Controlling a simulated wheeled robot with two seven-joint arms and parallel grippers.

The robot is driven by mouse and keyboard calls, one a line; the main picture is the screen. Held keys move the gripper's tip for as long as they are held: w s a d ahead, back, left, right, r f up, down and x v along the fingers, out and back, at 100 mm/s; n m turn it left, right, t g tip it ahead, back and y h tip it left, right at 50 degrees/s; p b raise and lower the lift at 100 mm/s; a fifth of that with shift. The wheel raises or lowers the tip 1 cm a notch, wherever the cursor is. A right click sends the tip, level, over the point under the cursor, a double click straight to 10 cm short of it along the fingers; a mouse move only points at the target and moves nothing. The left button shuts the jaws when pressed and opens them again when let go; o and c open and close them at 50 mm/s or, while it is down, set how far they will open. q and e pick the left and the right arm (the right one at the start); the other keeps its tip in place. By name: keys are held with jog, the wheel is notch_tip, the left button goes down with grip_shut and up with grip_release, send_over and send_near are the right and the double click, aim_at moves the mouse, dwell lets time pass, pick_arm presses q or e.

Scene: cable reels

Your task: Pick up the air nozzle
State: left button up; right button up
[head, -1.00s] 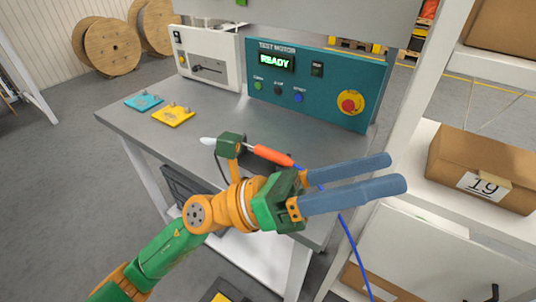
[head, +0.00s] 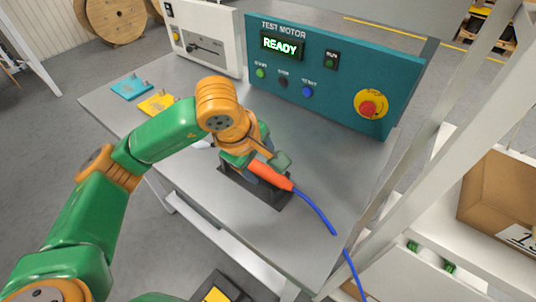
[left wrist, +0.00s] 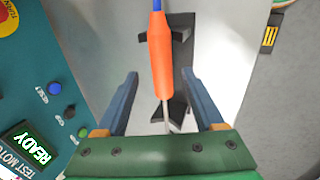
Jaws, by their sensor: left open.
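The air nozzle is an orange handle (head: 270,175) with a blue hose (head: 318,210) at its lower right end. It rests on a dark cradle (head: 245,188) on the metal bench. In the left wrist view the orange handle (left wrist: 160,55) lies upright in the picture, with a thin metal tip pointing toward my gripper's base. My left gripper (left wrist: 165,85) is open, its two blue fingers on either side of the nozzle's tip end with gaps on both sides. In the head view my left wrist hides the tip, and the fingers are mostly hidden. My right gripper is not seen.
A teal test motor panel (head: 335,75) stands at the back of the bench (head: 330,165). A grey-white unit (head: 205,45) stands beside it. Cyan (head: 132,88) and yellow (head: 157,104) plates lie at the left. A white shelf with a cardboard box (head: 500,195) is at right.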

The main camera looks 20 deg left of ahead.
aim_at(266, 172)
pick_arm(q)
jog(key=shift+s+d+f+p, duration=0.2)
jog(key=shift+f+p, duration=0.2)
jog(key=shift+p, duration=0.1)
jog(key=shift+s+d+f+p, duration=0.15)
jog(key=shift+f+p, duration=0.2)
jog(key=shift+p, duration=0.1)
jog(key=x, duration=0.2)
jog(key=shift+w+f, duration=0.5)
jog(key=shift+w, duration=0.2)
jog(key=shift+s+r, duration=0.15)
jog(key=shift+s, duration=0.15)
jog(key=c, duration=1.1)
jog(key=shift+w, duration=0.1)
grip_shut()
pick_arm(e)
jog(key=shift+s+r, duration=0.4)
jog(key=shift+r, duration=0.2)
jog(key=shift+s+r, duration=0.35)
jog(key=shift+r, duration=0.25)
